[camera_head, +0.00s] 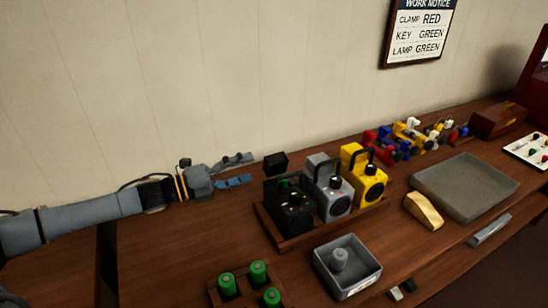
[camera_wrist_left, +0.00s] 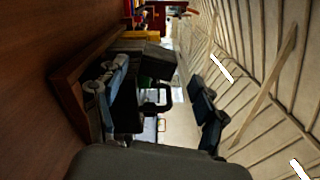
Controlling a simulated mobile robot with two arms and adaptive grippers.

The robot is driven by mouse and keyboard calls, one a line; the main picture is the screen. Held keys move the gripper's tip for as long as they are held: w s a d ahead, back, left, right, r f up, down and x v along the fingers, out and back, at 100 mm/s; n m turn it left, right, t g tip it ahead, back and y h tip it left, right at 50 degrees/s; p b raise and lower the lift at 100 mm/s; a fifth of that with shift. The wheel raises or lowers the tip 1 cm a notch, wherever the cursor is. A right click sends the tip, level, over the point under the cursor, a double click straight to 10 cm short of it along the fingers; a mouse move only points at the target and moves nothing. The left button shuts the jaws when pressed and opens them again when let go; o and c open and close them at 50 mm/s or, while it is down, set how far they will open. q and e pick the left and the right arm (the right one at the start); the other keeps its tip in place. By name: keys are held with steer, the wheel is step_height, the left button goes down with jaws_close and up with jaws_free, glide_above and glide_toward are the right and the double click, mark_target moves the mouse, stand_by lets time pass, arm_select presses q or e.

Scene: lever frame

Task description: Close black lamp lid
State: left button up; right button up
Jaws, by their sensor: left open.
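The black lamp (camera_head: 290,208) stands at the left end of a wooden tray (camera_head: 318,233), in front of the wall. Its black lid (camera_head: 275,163) stands raised above the back of the body, and something green shows inside the open top. My left gripper (camera_head: 247,169) is open and empty, a little left of the raised lid and apart from it. In the left wrist view the lid (camera_wrist_left: 158,58) shows between and beyond the two spread fingers. The lamp's body is partly hidden there by a finger. My right gripper is not in view.
A grey lamp (camera_head: 334,194) and a yellow lamp (camera_head: 366,183) stand beside the black one. A grey bin (camera_head: 348,284) and a holder with green cells (camera_head: 258,272) are in front. Coloured clamps (camera_head: 408,135) and a large grey tray (camera_head: 465,187) lie to the right.

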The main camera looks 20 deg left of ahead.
mark_target(273, 161)
arm_select(q)
steer(key=p+x, duration=0.1)
steer(key=x, duration=0.7)
steer(key=shift+d+p, duration=0.15)
steer(key=shift+p, duration=0.25)
steer(key=c, duration=1.2)
